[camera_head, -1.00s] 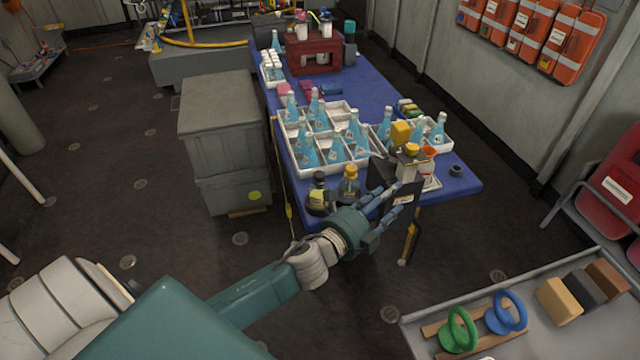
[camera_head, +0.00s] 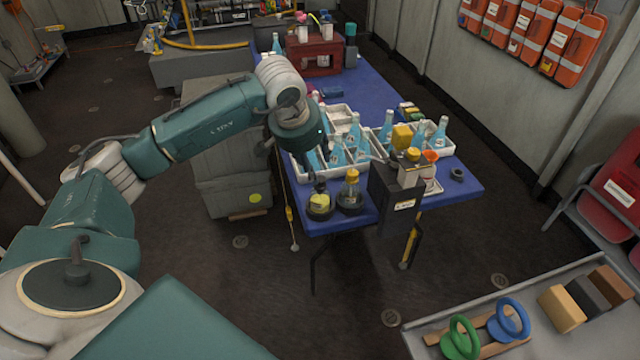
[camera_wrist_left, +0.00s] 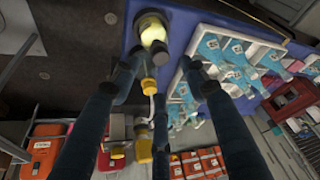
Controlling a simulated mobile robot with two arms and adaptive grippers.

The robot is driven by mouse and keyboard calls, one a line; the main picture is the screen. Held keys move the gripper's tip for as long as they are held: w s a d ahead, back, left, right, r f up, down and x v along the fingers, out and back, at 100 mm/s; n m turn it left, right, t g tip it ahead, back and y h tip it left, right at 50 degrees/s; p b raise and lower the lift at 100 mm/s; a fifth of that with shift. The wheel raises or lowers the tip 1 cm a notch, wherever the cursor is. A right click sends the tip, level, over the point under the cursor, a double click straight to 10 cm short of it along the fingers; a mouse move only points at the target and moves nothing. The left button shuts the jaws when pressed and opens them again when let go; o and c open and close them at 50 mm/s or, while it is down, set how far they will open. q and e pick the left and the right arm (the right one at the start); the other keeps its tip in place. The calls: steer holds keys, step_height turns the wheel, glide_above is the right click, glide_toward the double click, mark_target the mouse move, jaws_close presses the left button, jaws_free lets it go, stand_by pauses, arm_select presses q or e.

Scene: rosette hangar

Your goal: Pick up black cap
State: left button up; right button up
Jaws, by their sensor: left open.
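A small dark bottle with a yellow label (camera_head: 319,204) and a black cap (camera_head: 320,186) stands upright at the near left corner of the blue table (camera_head: 440,200). In the left wrist view its black cap (camera_wrist_left: 160,52) shows near the top, beyond the fingers. A separate small black round piece (camera_head: 457,174) lies near the table's right edge; I cannot tell which the task means. My left gripper (camera_head: 300,165) is open, pointing down above and behind the small bottle, apart from it. Its fingers are partly hidden by the wrist. My right gripper is out of view.
A yellow-capped bottle (camera_head: 351,190) stands right beside the dark bottle. White crates (camera_head: 342,108) with several blue bottles are behind. A black box (camera_head: 396,205) stands at the near table edge. A grey bin (camera_head: 232,190) is left of the table.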

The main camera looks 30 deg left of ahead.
mark_target(320, 179)
arm_select(q)
steer(key=x, duration=0.3)
steer(key=shift+w+f+p, duration=0.1)
steer(key=shift+f+p, duration=0.2)
steer(key=p+x, duration=0.1)
steer(key=x, duration=0.3)
steer(key=shift+w+a+f, duration=0.1)
steer(key=shift+a+f, duration=0.05)
steer(key=shift+f, duration=0.2)
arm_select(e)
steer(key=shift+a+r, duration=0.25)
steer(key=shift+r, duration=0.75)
arm_select(q)
steer(key=c, duration=0.8)
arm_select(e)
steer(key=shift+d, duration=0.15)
